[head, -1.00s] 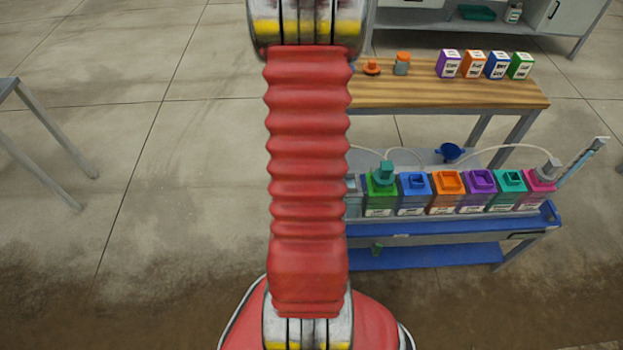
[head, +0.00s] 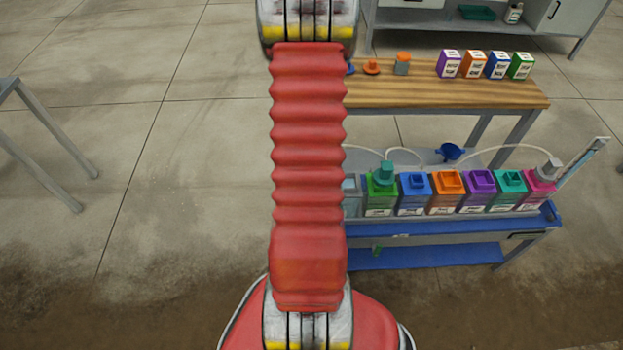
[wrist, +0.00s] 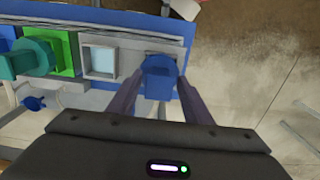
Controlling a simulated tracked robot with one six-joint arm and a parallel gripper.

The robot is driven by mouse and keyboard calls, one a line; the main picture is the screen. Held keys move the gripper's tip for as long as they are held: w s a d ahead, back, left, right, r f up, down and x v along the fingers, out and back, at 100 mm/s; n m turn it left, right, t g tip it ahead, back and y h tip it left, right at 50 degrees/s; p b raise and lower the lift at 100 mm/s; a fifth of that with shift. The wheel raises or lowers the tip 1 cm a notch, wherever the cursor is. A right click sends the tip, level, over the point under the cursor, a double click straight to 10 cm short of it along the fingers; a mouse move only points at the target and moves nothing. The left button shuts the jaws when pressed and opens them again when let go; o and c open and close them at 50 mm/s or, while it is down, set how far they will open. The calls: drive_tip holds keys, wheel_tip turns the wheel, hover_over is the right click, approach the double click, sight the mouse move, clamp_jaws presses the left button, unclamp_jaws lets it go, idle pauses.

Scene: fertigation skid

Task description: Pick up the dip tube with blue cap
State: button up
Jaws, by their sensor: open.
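The blue cap (wrist: 158,77) of the dip tube shows in the wrist view, at the right end of the skid's row of containers. My gripper (wrist: 160,80) is open, with one dark finger on each side of the cap. I cannot tell whether either finger touches it. The tube below the cap is hidden. In the head view my red arm hides the gripper and the blue cap.
A pale open-topped container (wrist: 100,61) and a green container with teal cap (wrist: 65,52) stand beside it. Several coloured containers (head: 446,188) line the skid (head: 400,230). A wooden table (head: 430,92) stands behind, and a blue funnel (head: 449,153) lies between.

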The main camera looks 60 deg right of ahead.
drive_tip(key=shift+f, duration=0.1)
drive_tip(key=shift+c, duration=0.3)
clamp_jaws()
idle(0.5)
